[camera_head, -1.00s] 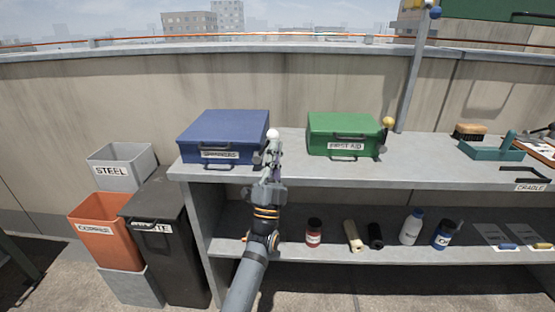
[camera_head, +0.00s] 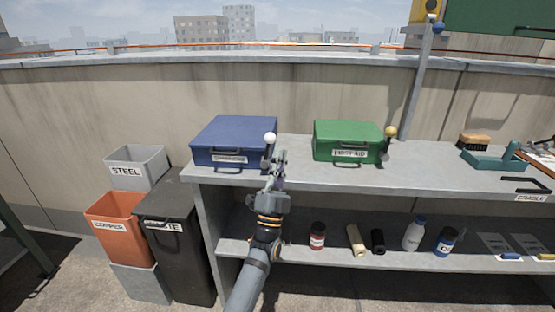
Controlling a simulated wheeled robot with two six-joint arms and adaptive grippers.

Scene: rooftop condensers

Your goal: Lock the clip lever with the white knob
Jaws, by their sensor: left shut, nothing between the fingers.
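The clip lever with the white knob (camera_head: 270,138) stands upright at the right front corner of the blue case (camera_head: 233,140) on the bench top. My left gripper (camera_head: 280,156) is shut and empty, just right of and a little below the white knob. It overlaps the lever's lower part in this view, and I cannot tell whether it touches it. Another lever with a yellow knob (camera_head: 390,132) stands at the right of the green first aid case (camera_head: 347,142). My right gripper is not in view.
The grey bench top (camera_head: 420,158) has free room between the cases and right of the green one. A teal cradle (camera_head: 494,160) and a brush (camera_head: 473,140) lie at the right. Bottles stand on the lower shelf (camera_head: 390,262). Bins, one orange (camera_head: 118,229), stand at the left.

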